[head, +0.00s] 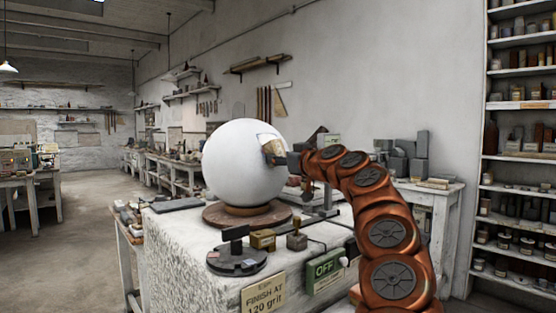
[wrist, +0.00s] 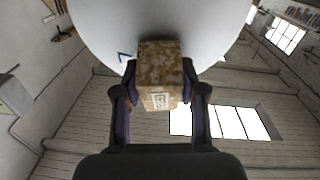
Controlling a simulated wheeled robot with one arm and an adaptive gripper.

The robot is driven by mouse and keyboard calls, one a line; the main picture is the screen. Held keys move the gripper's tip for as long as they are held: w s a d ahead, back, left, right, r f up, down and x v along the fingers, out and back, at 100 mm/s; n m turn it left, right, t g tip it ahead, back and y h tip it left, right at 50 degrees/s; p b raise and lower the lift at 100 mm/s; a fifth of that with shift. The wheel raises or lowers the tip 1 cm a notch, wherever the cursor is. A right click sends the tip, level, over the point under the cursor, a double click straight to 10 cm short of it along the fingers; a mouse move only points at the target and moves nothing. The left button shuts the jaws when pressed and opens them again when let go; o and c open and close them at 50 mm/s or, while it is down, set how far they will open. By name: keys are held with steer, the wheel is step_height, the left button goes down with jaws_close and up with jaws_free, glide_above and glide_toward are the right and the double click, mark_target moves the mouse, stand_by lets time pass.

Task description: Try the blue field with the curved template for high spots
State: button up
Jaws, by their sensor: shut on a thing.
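A large white plaster sphere (head: 240,170) sits on a round brown base on the stone bench. My gripper (head: 280,158) is at the sphere's upper right side. In the wrist view my gripper (wrist: 158,95) is shut on a mottled tan block (wrist: 160,65) with a small printed label. The block's far end meets or overlaps the sphere (wrist: 95,25); I cannot tell if they touch. A short blue line (wrist: 124,57) shows on the sphere left of the block, perhaps an edge of the blue field. I cannot make out a curved template for certain.
A dark round stand (head: 236,262), a brass-coloured block (head: 263,239) and a green OFF sign (head: 324,268) stand along the bench front. A "FINISH AT 120 grit" card (head: 264,295) is on its face. Grey blocks (head: 400,160) stand behind my arm.

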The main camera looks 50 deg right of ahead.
mark_target(278, 147)
steer(key=shift+w+a+r+p, duration=0.1)
steer(key=shift+w+r+p, duration=0.2)
steer(key=shift+r+p, duration=0.3)
steer(key=shift+w+d+r+p, duration=0.1)
steer(key=shift+w+r+p, duration=0.15)
steer(key=shift+r+p, duration=0.35)
steer(key=shift+w+a+r+p, duration=0.1)
steer(key=shift+w+r+p, duration=0.25)
steer(key=shift+r, duration=0.4)
steer(key=shift+f, duration=0.1)
steer(key=shift+s+f+b, duration=0.25)
steer(key=shift+f+b, duration=0.1)
steer(key=shift+b, duration=0.25)
steer(key=shift+s+a+f+b, duration=0.1)
steer(key=shift+s+f+b, duration=0.3)
steer(key=shift+s+b, duration=0.5)
steer(key=shift+w, duration=0.1)
steer(key=shift+r, duration=0.1)
